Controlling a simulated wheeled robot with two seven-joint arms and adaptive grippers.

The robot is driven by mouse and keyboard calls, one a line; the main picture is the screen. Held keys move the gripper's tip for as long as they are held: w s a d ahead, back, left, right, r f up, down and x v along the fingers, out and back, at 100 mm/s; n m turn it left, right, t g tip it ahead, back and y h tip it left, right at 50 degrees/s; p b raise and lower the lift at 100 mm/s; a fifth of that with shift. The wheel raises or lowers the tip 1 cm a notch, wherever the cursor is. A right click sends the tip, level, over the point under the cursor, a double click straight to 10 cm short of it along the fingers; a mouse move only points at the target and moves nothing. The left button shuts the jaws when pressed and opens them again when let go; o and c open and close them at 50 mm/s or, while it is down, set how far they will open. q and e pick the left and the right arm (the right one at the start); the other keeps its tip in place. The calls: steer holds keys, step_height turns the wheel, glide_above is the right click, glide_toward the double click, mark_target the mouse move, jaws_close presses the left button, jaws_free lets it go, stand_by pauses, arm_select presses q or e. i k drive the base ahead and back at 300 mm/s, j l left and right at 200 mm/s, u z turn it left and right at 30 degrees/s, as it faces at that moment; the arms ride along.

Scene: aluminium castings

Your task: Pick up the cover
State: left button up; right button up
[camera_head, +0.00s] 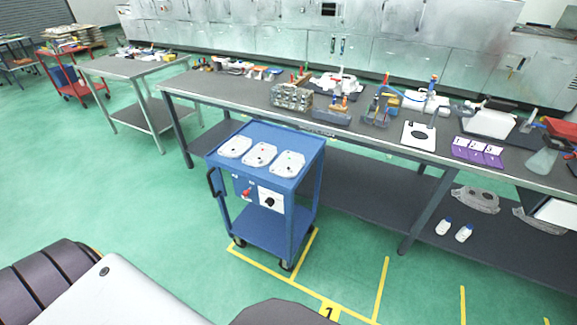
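Three pale, flat, rounded plates that look like covers lie side by side on the top of a blue cart (312,143). They are the left plate (235,147), the middle plate (260,154) and the right plate (288,164). Each has small dark or coloured marks on it. I cannot tell which of them is the task's cover. A white plate with a hole (418,136) lies on the long bench. Neither of my grippers shows in the head view.
The long grey bench (225,90) behind the cart carries castings and tools. A grey side table (125,66) and a red cart (72,88) stand at the left. Yellow lines mark the floor around the blue cart's base. Green floor (130,200) is free left of it.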

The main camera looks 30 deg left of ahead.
mark_target(262, 154)
steer(key=u, duration=1.35)
